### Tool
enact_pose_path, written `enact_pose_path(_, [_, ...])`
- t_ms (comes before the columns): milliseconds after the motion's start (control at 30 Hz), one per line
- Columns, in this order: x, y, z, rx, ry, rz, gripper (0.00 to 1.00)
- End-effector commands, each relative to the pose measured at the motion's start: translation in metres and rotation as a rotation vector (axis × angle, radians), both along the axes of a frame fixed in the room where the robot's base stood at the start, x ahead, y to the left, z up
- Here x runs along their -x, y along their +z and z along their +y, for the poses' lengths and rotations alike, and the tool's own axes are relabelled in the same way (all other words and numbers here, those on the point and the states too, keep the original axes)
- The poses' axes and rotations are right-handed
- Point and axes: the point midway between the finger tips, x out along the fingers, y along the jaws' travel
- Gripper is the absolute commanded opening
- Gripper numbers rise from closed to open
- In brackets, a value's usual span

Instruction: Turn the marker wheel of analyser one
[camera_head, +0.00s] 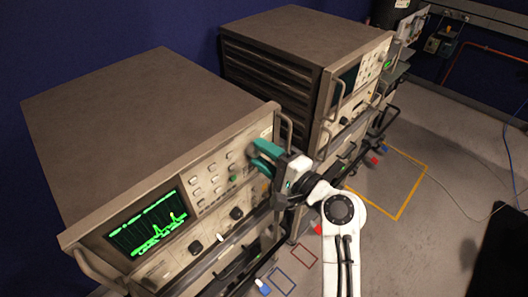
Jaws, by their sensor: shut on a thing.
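The near analyser is a large grey box (150,125) with a light front panel. Its lit screen (150,226) shows a green trace with a yellow marker on one peak. Several buttons and dark knobs (236,213) line the panel. I cannot read any label that says which analyser is number one.
A second grey analyser (290,45) stands behind to the right, its screen dark. Metal handles (284,127) and dark rails stick out near my arm. Yellow (402,218), red and blue outlines mark the floor. Open floor lies to the right, with a cable on it.

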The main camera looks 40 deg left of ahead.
Motion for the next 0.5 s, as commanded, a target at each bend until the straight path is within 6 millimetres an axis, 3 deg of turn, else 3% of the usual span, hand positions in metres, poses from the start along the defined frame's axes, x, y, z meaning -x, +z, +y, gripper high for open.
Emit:
enact_pose_path(367, [-0.0015,-0.0011,-0.0012,0.001,-0.005,0.004,0.11])
enact_pose_path(400, [-0.0015,-0.0012,-0.0012,0.001,-0.005,0.004,0.44])
enact_pose_path(500, [-0.0012,-0.0011,-0.0011,0.0,-0.004,0.004,0.53])
